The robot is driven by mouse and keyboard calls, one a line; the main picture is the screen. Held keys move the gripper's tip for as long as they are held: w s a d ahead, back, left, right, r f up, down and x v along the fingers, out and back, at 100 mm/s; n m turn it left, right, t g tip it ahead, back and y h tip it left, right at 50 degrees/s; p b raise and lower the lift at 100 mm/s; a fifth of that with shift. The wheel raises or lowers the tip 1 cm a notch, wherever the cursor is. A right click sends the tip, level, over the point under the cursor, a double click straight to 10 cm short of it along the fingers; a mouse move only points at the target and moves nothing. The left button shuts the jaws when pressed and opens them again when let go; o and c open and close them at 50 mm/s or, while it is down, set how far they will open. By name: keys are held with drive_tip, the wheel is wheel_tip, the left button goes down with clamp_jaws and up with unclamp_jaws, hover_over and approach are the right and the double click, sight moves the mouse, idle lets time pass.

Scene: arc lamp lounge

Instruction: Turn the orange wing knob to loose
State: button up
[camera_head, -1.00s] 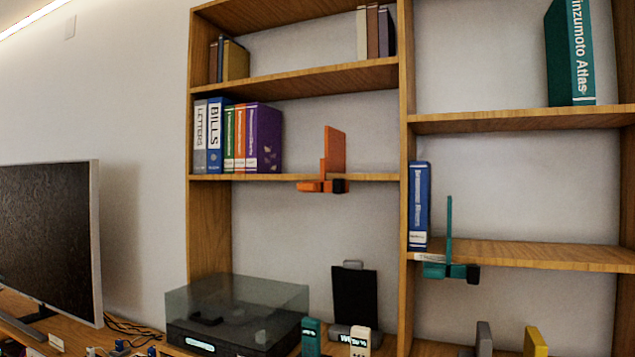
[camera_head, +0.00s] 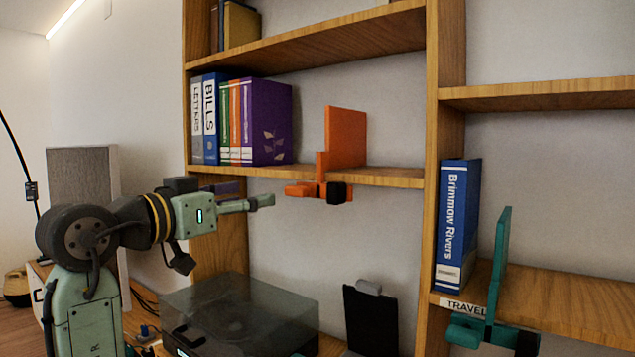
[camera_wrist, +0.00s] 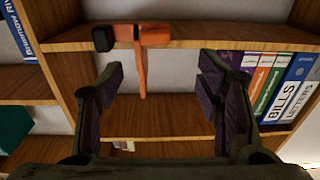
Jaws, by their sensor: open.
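The orange bookend (camera_head: 345,140) stands upright on the shelf right of the binders, with its clamp at the shelf's front edge. The orange wing knob (camera_head: 300,189) appears to be the piece sticking out left of the clamp; a black block (camera_head: 337,192) is at the right. In the wrist view the orange wing knob (camera_wrist: 155,38) is at the top, with the black block (camera_wrist: 103,38) left of it. My gripper (camera_head: 249,194) is open and empty, left of the knob and apart from it. Its two fingers also show in the wrist view (camera_wrist: 160,72), below the knob.
Binders (camera_head: 240,122) stand left of the bookend. A turntable with a clear cover (camera_head: 240,310) is below my gripper. A teal bookend (camera_head: 500,265) and blue binder (camera_head: 457,225) are on the lower right shelf. A wooden upright (camera_head: 445,130) divides the shelves.

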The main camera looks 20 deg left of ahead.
sight(292, 191)
drive_tip(key=shift+h, duration=0.3)
drive_tip(key=p+x, duration=0.1)
drive_tip(key=x, duration=0.2)
drive_tip(key=p+x, duration=0.1)
drive_tip(key=x, duration=0.3)
drive_tip(key=p+x, duration=0.1)
drive_tip(key=x, duration=0.2)
drive_tip(key=shift+d+f+p, duration=0.15)
drive_tip(key=shift+d+p, duration=0.15)
drive_tip(key=shift+p, duration=0.1)
drive_tip(key=shift+w+d+f, duration=0.1)
drive_tip(key=shift+w+d, duration=0.05)
drive_tip(key=shift+w, duration=0.35)
drive_tip(key=c, duration=1.2)
drive_tip(key=shift+o, duration=0.2)
